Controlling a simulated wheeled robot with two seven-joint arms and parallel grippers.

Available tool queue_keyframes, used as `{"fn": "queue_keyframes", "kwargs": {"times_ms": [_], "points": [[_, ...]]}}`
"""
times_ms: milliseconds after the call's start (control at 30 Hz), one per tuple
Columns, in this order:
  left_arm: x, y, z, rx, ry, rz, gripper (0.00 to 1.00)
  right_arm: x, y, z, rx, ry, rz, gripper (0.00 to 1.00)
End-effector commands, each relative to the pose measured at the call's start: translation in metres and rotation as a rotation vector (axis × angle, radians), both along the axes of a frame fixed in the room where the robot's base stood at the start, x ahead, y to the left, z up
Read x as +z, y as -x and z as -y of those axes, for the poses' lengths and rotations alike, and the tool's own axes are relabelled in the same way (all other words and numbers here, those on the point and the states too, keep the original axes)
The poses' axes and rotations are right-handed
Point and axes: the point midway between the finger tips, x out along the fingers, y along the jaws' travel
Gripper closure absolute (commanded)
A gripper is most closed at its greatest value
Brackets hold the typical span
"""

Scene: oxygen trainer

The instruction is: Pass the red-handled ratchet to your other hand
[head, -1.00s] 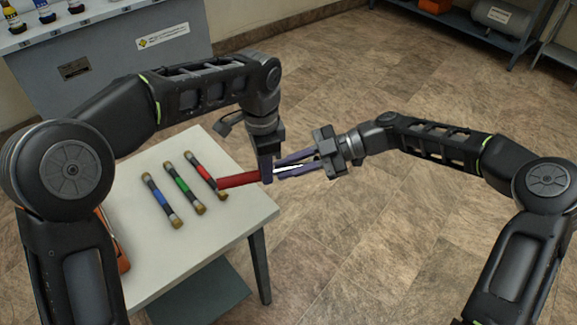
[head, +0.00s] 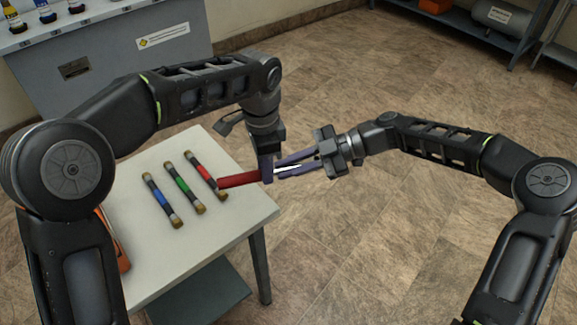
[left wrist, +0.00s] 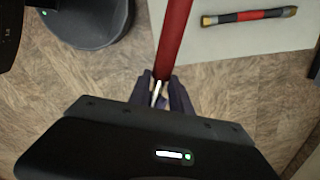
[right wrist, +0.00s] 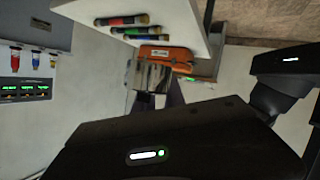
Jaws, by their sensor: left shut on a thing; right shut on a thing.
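The ratchet's red handle (head: 238,180) points left in the head view, and its metal part runs right between the fingers of my right gripper (head: 282,169). My left gripper (head: 267,168) comes from above and is shut on the ratchet near the inner end of the handle. My right gripper is shut on the ratchet's metal end. The ratchet is held in the air by the table's right edge. In the left wrist view the red handle (left wrist: 174,38) runs up from between the fingers. In the right wrist view a shiny metal piece (right wrist: 153,76) shows at the fingers.
Blue (head: 162,200), green (head: 185,189) and red (head: 206,175) banded cylinders lie on the white table (head: 150,262). An orange thing (head: 112,240) lies at its left side, partly behind my arm. Open floor is to the right; a shelf (head: 470,25) stands at the back.

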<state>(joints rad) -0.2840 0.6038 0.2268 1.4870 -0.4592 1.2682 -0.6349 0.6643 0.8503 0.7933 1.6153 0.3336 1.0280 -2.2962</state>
Motion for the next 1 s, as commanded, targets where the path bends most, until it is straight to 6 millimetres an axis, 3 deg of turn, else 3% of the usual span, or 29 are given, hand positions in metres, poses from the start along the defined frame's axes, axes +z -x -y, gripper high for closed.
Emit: {"fn": "queue_keyframes", "kwargs": {"times_ms": [267, 300, 600, 867, 1000], "points": [[0.001, 0.0, 0.0, 0.001, 0.001, 0.001, 1.0, 0.0, 0.0, 0.0, 0.0, 0.0, 0.0, 1.0], [0.001, 0.0, 0.0, 0.001, 0.001, 0.001, 0.74, 0.001, 0.0, 0.0, 0.0, -0.002, 0.0, 1.0], [0.0, 0.0, 0.0, 0.0, 0.0, 0.0, 0.5, 0.001, 0.0, 0.0, 0.0, -0.002, 0.001, 1.0], [0.001, 0.0, 0.0, 0.002, 0.004, 0.0, 0.5, 0.001, 0.0, 0.0, 0.0, -0.002, 0.001, 1.0], [0.011, -0.001, 0.007, 0.032, 0.052, 0.004, 0.5, 0.001, 0.0, 0.0, 0.0, -0.002, 0.001, 1.0]]}}
